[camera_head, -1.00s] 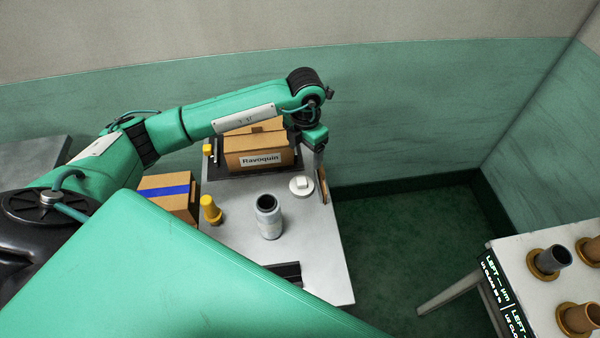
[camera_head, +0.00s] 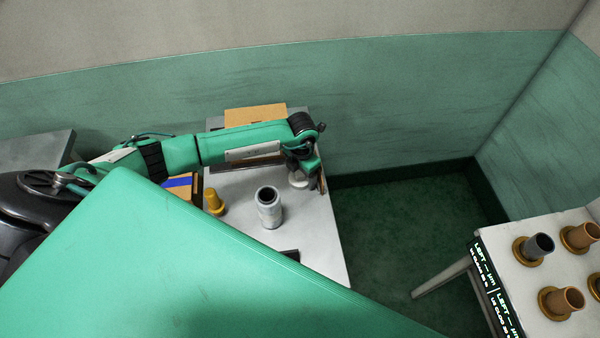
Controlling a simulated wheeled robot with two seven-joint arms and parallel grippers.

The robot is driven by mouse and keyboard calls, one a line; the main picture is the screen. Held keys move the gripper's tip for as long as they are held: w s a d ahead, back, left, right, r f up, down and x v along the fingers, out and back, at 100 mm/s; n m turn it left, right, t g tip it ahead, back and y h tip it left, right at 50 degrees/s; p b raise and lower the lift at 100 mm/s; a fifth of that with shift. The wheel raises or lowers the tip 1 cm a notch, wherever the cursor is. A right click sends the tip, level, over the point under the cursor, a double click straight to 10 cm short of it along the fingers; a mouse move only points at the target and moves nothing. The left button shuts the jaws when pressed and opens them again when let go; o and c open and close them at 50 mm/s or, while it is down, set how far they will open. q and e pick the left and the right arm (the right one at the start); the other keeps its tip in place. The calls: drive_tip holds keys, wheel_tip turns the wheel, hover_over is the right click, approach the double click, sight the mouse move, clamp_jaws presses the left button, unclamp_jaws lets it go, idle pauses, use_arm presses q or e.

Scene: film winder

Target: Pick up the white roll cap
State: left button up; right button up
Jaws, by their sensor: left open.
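The white roll cap (camera_head: 297,182) lies on the grey table near its right edge, partly hidden behind my left gripper. My left gripper (camera_head: 308,178) points down right over the cap, its fingers open around or just beside it. I cannot tell whether the fingers touch the cap. My right gripper is not in view.
A grey roll (camera_head: 270,212) stands upright on the table (camera_head: 310,235), with a yellow peg (camera_head: 214,203) to its left. Cardboard boxes (camera_head: 255,115) are behind and left of my arm. A second table at right holds several brown and grey rolls (camera_head: 533,248).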

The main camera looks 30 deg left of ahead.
use_arm(q)
drive_tip(key=shift+f, duration=0.1)
drive_tip(key=shift+c, duration=0.6)
drive_tip(key=c, duration=0.6)
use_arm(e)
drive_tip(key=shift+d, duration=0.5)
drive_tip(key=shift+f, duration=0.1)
use_arm(q)
wheel_tip(320, 180, up, 20)
drive_tip(key=b, duration=0.5)
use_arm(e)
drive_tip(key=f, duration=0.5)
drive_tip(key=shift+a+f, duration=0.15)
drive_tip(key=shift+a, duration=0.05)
